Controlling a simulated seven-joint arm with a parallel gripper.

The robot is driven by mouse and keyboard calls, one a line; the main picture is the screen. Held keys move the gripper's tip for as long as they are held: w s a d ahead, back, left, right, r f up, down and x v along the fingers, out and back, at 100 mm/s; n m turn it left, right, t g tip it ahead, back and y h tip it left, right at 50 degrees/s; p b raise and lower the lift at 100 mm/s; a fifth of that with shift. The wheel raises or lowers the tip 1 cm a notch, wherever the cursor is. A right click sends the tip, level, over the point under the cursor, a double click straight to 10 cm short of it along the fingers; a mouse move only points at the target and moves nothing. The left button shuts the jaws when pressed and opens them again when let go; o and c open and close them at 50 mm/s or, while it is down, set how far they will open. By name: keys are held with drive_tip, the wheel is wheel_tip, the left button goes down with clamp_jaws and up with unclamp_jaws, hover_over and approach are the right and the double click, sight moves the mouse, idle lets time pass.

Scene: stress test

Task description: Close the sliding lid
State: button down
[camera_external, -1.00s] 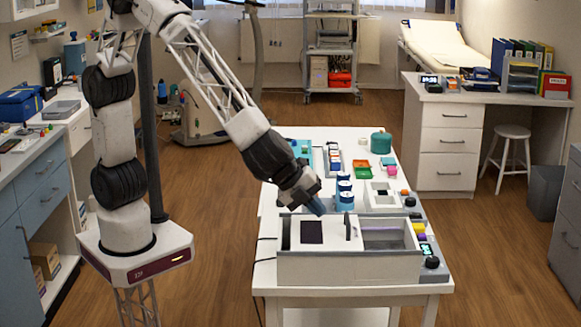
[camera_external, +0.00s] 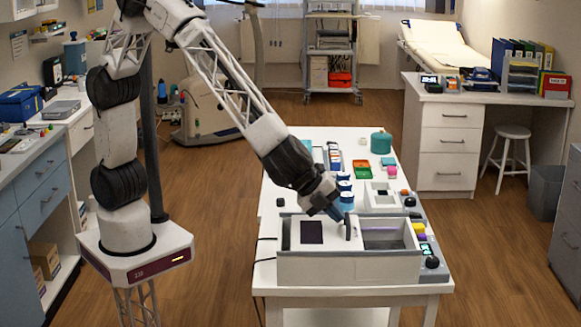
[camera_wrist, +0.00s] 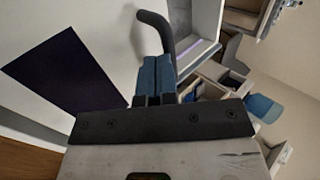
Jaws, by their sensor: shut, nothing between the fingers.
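The grey box (camera_external: 345,270) stands at the front of the white table. Its white sliding lid (camera_external: 283,237) covers the left part, and the right compartment (camera_external: 388,239) is open. The lid has a dark rectangle (camera_external: 312,232), also in the wrist view (camera_wrist: 66,72), and an upright black handle (camera_external: 347,227) near its right edge. My gripper (camera_external: 338,215) is shut and empty, with its fingertips close to the handle. In the wrist view the blue fingers (camera_wrist: 155,78) end beside the curved handle (camera_wrist: 158,32); I cannot tell whether they touch it.
Blue-and-white cylinders (camera_external: 345,190) stand just behind the box. A small white box with a dark opening (camera_external: 381,194) is behind and right. A unit with a dark knob (camera_external: 432,262) sits at the box's right end. Coloured trays and a teal pot (camera_external: 381,142) are farther back.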

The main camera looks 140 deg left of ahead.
drive_tip(key=w+a, duration=1)
drive_tip(key=shift+w+a, duration=0.25)
idle(0.4)
drive_tip(key=s+d+f+v, duration=0.1)
drive_tip(key=v, duration=1.2)
drive_tip(key=shift+s+d+f, duration=0.25)
drive_tip(key=shift+s+d, duration=0.05)
